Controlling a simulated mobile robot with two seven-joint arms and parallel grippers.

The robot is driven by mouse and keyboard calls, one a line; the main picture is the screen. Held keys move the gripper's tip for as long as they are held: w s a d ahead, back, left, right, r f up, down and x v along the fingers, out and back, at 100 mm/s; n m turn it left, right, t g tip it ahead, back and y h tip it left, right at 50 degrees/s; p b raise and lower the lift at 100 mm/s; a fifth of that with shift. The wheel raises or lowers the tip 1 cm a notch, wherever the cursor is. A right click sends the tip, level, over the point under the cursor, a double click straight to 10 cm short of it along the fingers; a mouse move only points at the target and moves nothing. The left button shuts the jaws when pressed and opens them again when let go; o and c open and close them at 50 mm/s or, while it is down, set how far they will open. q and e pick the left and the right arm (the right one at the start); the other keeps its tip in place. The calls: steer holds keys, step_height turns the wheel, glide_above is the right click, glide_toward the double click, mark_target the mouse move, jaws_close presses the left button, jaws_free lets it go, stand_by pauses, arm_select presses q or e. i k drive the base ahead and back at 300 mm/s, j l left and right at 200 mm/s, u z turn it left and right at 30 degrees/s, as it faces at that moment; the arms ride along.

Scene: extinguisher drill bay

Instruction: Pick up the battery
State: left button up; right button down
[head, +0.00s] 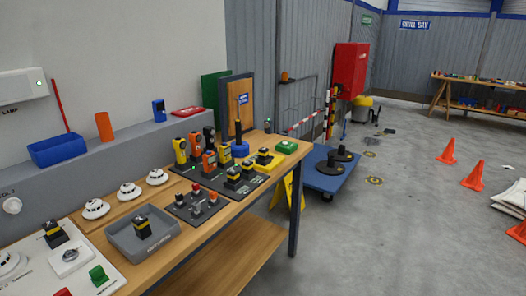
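Several small black blocks with yellow bands look like batteries. One battery (142,228) stands upright inside a grey tray (165,241) near the front of the wooden workbench (215,231). More similar blocks (233,178) stand in a group on a dark mat farther along the bench, and one (264,157) is on a yellow pad. I cannot tell which one is meant. Neither of my grippers is in view.
White round detectors (96,208) line the bench behind the tray. Yellow and orange handheld devices (180,151) crowd the dark mat. A blue cart (327,174) and a yellow floor sign (287,195) stand beyond the bench. Orange cones (474,176) stand right; the floor between is mostly clear.

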mark_target(264, 152)
steer(key=i+l+u, duration=0.1)
steer(key=i+l, duration=0.2)
steer(key=i+l+u, duration=0.1)
steer(key=i+l, duration=0.25)
steer(key=i+l+u, duration=0.1)
steer(key=i+l, duration=0.2)
steer(key=i+l+u, duration=0.1)
steer(key=i+l, duration=0.2)
steer(key=l, duration=0.2)
steer(key=i+l+u, duration=0.1)
steer(key=i+l, duration=0.2)
steer(key=i+l+u, duration=0.1)
steer(key=i+l, duration=0.15)
steer(key=l, duration=0.3)
steer(key=i+l+u, duration=0.1)
steer(key=i+l, duration=0.15)
steer(key=l, duration=0.2)
steer(key=i+l+u, duration=0.1)
steer(key=l, duration=0.35)
steer(key=i, duration=0.1)
